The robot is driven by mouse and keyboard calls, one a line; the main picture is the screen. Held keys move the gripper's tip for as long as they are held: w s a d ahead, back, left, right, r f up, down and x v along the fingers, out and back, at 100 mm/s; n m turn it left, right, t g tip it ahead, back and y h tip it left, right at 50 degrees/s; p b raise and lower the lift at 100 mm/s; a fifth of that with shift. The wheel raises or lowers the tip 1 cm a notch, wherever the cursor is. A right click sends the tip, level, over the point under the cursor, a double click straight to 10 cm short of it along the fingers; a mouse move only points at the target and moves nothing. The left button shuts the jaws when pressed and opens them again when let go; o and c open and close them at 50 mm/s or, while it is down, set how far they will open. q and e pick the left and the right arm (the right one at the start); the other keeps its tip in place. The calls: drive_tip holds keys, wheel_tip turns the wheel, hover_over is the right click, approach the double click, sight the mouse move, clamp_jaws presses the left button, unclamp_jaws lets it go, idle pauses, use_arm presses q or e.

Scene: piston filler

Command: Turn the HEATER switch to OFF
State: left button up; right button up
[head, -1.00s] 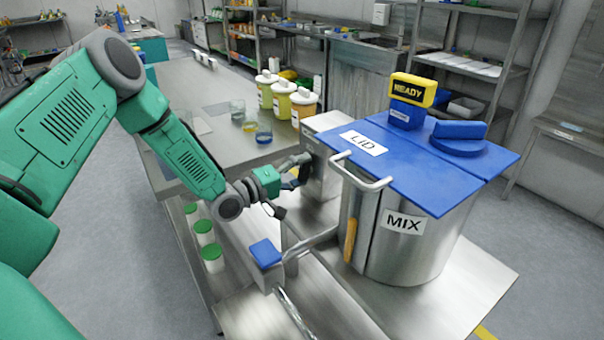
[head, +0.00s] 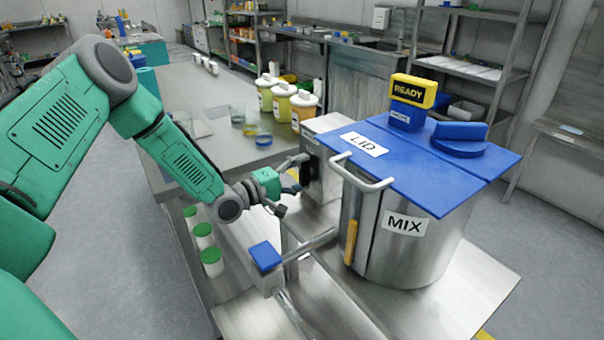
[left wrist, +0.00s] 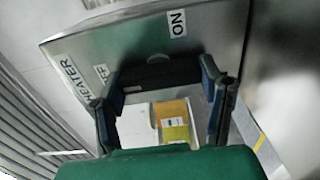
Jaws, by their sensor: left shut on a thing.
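The heater box (head: 322,165) is a grey metal box beside the large MIX tank in the head view. In the left wrist view its panel (left wrist: 215,35) carries a HEATER label (left wrist: 70,75), an ON label (left wrist: 177,23) and another label partly hidden. The dark switch handle (left wrist: 160,74) lies across the panel between my left fingers, nearer the ON label's side of the box in no clear way. It also shows in the head view (head: 304,173). My left gripper (head: 293,184) is shut on this handle, with one finger on each end. My right gripper is out of view.
The steel MIX tank (head: 405,250) with its blue lid (head: 430,165) and handle stands close on the right. A blue-topped post (head: 265,256) stands below the gripper. Tubs (head: 303,108) and beakers stand on the bench (head: 190,80) behind. Green-capped jars (head: 203,236) sit lower left.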

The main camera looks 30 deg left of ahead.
use_arm(q)
drive_tip(key=o, duration=1.2)
drive_tip(key=shift+w+a+r, duration=0.1)
drive_tip(key=shift+w+a, duration=0.05)
drive_tip(key=shift+a, duration=0.05)
drive_tip(key=shift+c, duration=0.2)
drive_tip(key=shift+f, duration=0.2)
drive_tip(key=shift+a, duration=0.1)
drive_tip(key=v, duration=1.1)
drive_tip(key=shift+s+a, duration=0.15)
drive_tip(key=shift+s, duration=0.25)
drive_tip(key=shift+f, duration=0.1)
